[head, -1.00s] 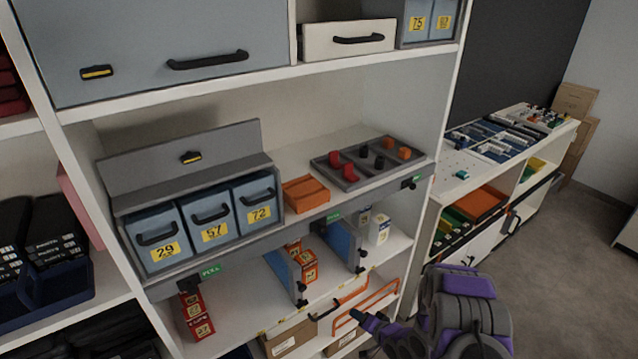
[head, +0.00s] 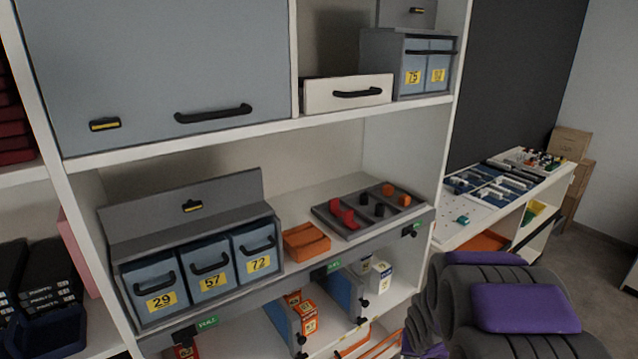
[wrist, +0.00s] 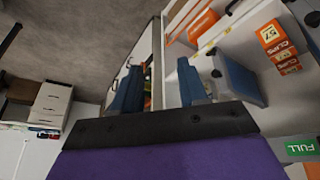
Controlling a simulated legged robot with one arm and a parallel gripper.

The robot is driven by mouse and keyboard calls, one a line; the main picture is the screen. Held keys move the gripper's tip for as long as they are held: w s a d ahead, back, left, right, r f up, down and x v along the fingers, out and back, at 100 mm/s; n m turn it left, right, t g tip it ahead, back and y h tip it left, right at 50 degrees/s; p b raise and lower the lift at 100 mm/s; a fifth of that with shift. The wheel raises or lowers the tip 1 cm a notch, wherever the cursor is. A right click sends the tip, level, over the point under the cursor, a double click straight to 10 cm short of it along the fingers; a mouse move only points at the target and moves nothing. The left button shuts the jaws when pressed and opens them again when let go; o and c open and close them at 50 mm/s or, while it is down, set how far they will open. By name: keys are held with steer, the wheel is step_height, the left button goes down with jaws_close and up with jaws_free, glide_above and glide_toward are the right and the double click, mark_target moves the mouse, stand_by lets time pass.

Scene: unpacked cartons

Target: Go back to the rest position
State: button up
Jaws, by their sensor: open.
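My gripper shows in the wrist view (wrist: 158,92), with its two blue fingers apart and nothing between them. In that view the shelf unit lies beyond and to the right of the fingers. In the head view my purple and grey arm (head: 525,307) is folded at the lower right, in front of the shelf unit (head: 375,105). The gripper itself is hidden or out of the frame there.
The shelf holds a box of numbered blue drawers (head: 208,283), an orange tray (head: 306,242) and a grey tray of red and black pieces (head: 368,212). Clips cartons (wrist: 270,37) are near my gripper. A side bench (head: 478,212) stands at the right. Floor (wrist: 85,38) shows at left.

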steer(key=s+a+r+n+g, duration=0.1)
steer(key=s+r, duration=0.4)
steer(key=s, duration=0.6)
steer(key=s+a+r+g+y, duration=0.1)
steer(key=s+a+r+g, duration=0.2)
steer(key=s, duration=0.8)
steer(key=s+a+r+n+g, duration=0.1)
steer(key=s+a+r+g, duration=0.1)
steer(key=s+a+r, duration=0.4)
steer(key=s+r, duration=0.1)
steer(key=s, duration=0.4)
steer(key=shift+s+n+y, duration=0.25)
steer(key=shift+n+y, duration=0.05)
steer(key=shift+y, duration=0.1)
